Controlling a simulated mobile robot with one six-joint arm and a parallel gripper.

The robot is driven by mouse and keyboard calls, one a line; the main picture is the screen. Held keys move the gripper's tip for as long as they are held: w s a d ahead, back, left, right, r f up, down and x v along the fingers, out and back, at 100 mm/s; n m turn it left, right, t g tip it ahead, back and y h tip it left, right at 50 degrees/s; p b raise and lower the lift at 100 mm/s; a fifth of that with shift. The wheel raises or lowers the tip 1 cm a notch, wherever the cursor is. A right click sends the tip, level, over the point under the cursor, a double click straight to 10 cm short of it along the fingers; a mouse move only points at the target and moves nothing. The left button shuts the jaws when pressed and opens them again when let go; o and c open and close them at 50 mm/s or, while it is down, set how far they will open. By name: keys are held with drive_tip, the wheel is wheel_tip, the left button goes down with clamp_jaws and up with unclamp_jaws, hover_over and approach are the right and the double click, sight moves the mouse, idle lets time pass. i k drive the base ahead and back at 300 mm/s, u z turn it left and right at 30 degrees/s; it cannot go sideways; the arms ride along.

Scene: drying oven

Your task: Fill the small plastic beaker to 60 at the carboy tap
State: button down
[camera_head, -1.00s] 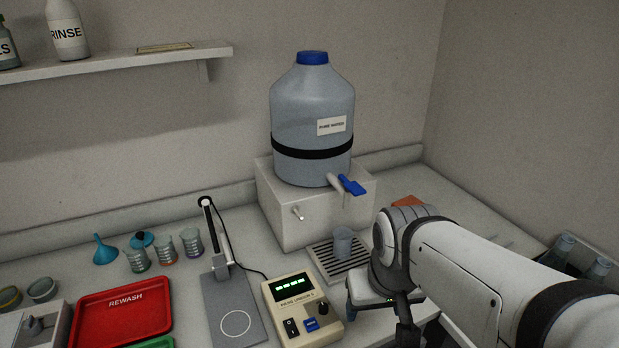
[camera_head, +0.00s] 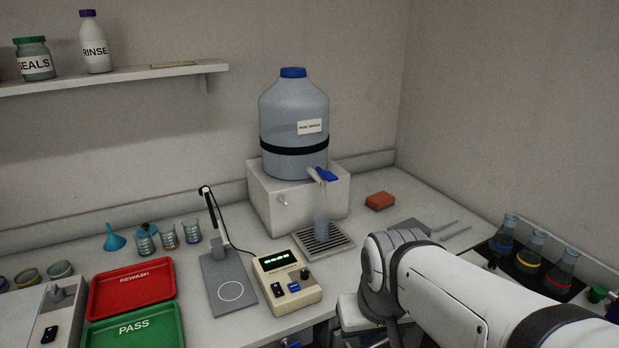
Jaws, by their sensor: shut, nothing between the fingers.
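The small clear plastic beaker (camera_head: 320,228) stands upright on the slotted drip tray (camera_head: 344,243), below the tap (camera_head: 315,174) of the carboy. The tap has a blue lever that points to the right. I cannot make out a water level or marks on the beaker. The blue-capped carboy (camera_head: 293,112) with a black band and a label sits on a white block (camera_head: 276,207). My white arm comes in from the lower right, in front of the bench edge. My gripper's fingers do not show; the arm's end is hidden below the wrist.
A hotplate-like meter (camera_head: 287,284) with a green display and a grey stand (camera_head: 215,283) are left of the drip tray. Red (camera_head: 110,312) and green (camera_head: 170,338) trays lie at lower left. An orange block (camera_head: 380,201) lies right of the carboy. Flasks (camera_head: 535,252) stand at far right.

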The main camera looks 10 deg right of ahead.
sight(330, 177)
drive_tip(key=k, duration=1.1)
drive_tip(key=z, duration=0.55)
drive_tip(key=i, duration=1.4)
drive_tip(key=u, duration=1.35)
drive_tip(key=i, duration=0.5)
drive_tip(key=z, duration=0.25)
